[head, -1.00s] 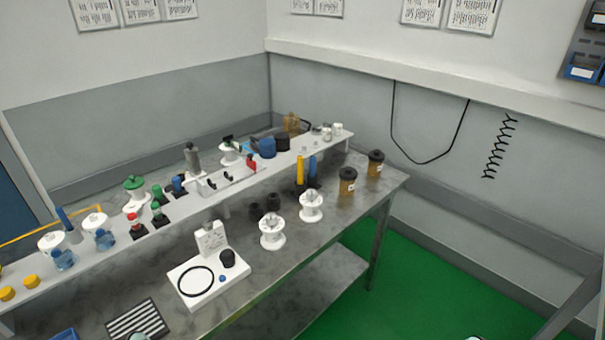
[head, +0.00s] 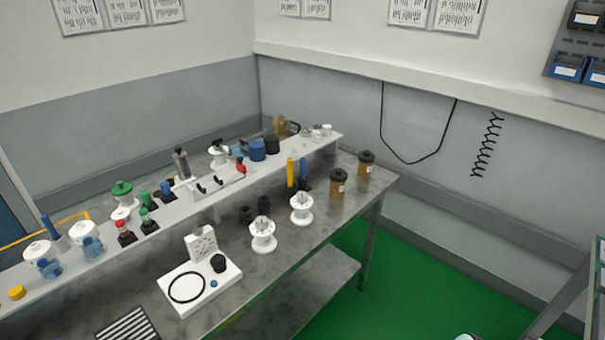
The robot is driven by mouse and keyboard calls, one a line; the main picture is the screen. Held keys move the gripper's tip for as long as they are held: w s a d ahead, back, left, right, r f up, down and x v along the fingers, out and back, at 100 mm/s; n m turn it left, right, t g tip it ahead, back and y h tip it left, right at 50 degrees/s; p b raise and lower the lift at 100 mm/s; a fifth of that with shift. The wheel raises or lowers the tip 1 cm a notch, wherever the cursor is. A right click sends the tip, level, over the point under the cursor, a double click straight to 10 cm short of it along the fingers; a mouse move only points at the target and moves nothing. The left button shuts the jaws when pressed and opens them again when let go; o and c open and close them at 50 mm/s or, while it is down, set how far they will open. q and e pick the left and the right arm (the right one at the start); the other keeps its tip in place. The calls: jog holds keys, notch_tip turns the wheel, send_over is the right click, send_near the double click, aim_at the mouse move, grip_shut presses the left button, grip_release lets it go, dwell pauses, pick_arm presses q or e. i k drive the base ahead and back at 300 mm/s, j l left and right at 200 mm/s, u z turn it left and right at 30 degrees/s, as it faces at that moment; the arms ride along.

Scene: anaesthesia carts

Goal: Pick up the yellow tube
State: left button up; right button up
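The yellow tube (head: 291,172) stands upright on the table, towards its right end, close to the front edge of the raised shelf. A blue tube (head: 304,171) stands upright just to its right. The foot of the yellow tube is hard to make out against dark shapes there. Neither of my grippers can be made out in the head view. A small pale shape at the bottom edge, right of centre, may be a part of me, but too little shows to tell.
Two white spools (head: 263,236) stand in front of the tubes. Amber jars with black lids (head: 338,190) stand to the right. A white board with a black ring (head: 200,288) lies nearer. The raised shelf (head: 322,146) runs behind, crowded with bottles. Green floor (head: 400,290) is free at right.

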aim_at(290, 164)
jog(key=u, duration=0.65)
jog(key=i+l+u, duration=0.1)
jog(key=l+u, duration=1)
jog(key=l, duration=0.4)
jog(key=l+u, duration=0.2)
jog(key=l, duration=0.35)
jog(key=k, duration=0.1)
